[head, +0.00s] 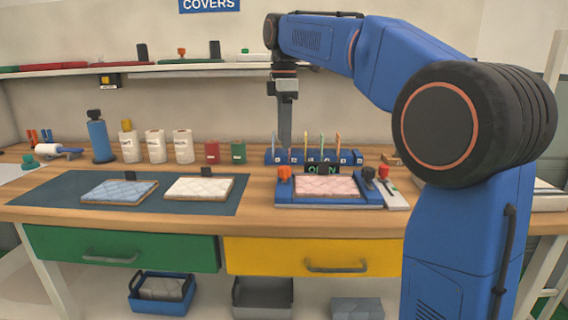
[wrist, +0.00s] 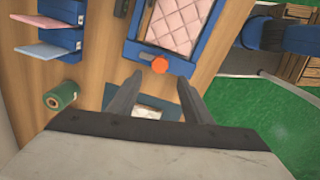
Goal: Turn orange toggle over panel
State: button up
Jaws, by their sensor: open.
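The orange toggle (head: 284,173) stands at the left back corner of a blue frame (head: 284,193) on the workbench. A pink quilted panel (head: 326,186) lies in the frame. My gripper (head: 285,140) points down behind and above the toggle. In the wrist view its two fingers (wrist: 158,98) are apart and empty, with the knob beyond the tips, between them in the picture.
A blue rack (head: 316,157) with several upright coloured pieces stands behind the frame. Black and red knobs (head: 376,173) are at the frame's right. Blue and white pads (head: 120,191) lie on a dark mat at left. Green and red cans (head: 238,152) stand left of my gripper.

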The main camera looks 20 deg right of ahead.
aim_at(284, 167)
notch_tip(284, 167, down, 9)
jog(key=shift+r, duration=0.2)
dwell(0.3)
jog(key=c, duration=1.1)
